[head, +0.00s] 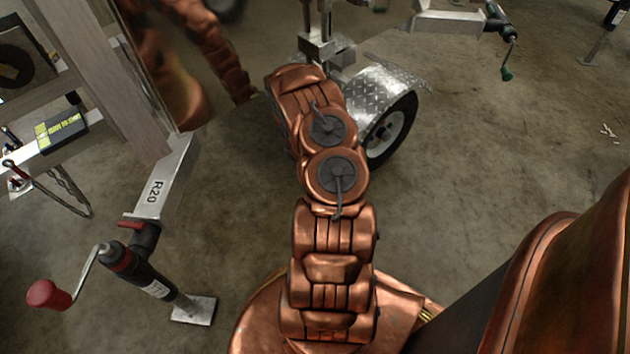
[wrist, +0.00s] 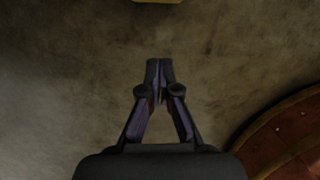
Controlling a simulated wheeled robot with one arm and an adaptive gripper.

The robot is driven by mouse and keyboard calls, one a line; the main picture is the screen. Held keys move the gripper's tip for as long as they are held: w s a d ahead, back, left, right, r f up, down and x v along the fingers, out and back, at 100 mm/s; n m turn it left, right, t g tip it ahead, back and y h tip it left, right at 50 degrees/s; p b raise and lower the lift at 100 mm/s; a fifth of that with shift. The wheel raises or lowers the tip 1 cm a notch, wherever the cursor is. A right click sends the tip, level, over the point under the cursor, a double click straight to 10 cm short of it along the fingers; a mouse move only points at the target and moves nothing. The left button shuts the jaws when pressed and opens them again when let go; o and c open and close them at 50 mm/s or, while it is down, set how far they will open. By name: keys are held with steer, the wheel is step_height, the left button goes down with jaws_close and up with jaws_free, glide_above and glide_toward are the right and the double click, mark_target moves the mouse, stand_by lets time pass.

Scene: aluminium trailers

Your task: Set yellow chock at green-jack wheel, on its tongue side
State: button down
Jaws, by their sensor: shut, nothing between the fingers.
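In the wrist view my gripper (wrist: 160,70) is shut and empty, with its fingertips together above bare concrete. A yellow edge (wrist: 157,1), possibly the yellow chock, shows at the top border, ahead of the fingertips and apart from them; most of it is out of frame. In the head view a jack with a green handle (head: 506,74) hangs from an aluminium beam at the upper right. A wheel (head: 391,132) under a diamond-plate fender (head: 375,88) stands beyond my arm, partly hidden by it. I cannot tell for certain that it belongs to the green-jack trailer. My arm hides the gripper in this view.
A trailer tongue marked R20 (head: 155,190) with a red-handled jack (head: 135,272) stands at the left, its foot plate (head: 194,309) on the floor. A black and yellow box (head: 61,130) sits on that trailer's frame. The concrete floor (head: 500,170) right of the wheel is clear.

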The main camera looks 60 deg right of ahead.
steer(key=shift+a+r, duration=0.15)
steer(key=shift+r, duration=0.2)
steer(key=c, duration=1.9)
jaws_free()
